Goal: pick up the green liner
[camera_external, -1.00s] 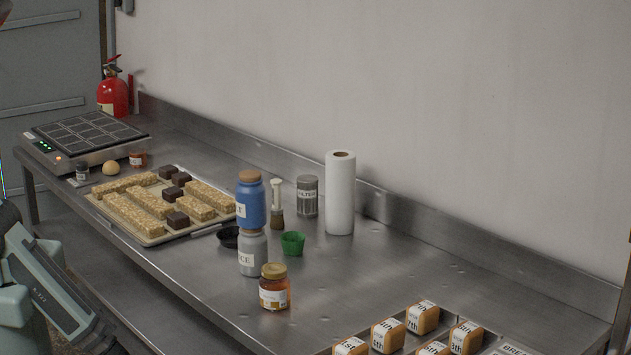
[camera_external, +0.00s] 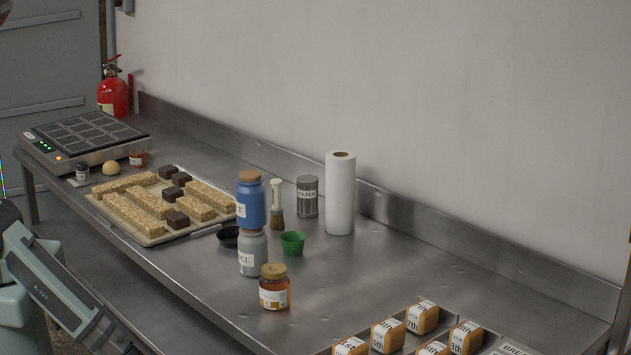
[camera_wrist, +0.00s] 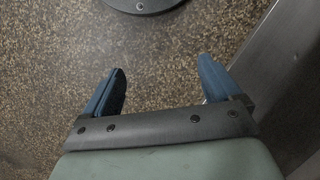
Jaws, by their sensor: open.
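The green liner (camera_external: 292,243) is a small fluted cup standing on the steel table, right of the stacked blue jar (camera_external: 251,204) and grey jar (camera_external: 252,254). It does not show in the wrist view. My gripper (camera_wrist: 162,82) is open and empty in the wrist view, with its two blue fingers apart over the speckled floor beside a metal edge. In the external view my arm is at the lower left, off the table's front edge and far from the liner; my fingertips are not clearly visible there.
A dark round cup (camera_external: 228,237) sits left of the jars, and an amber jar (camera_external: 274,288) stands in front. A tray of bars (camera_external: 153,238) is left.

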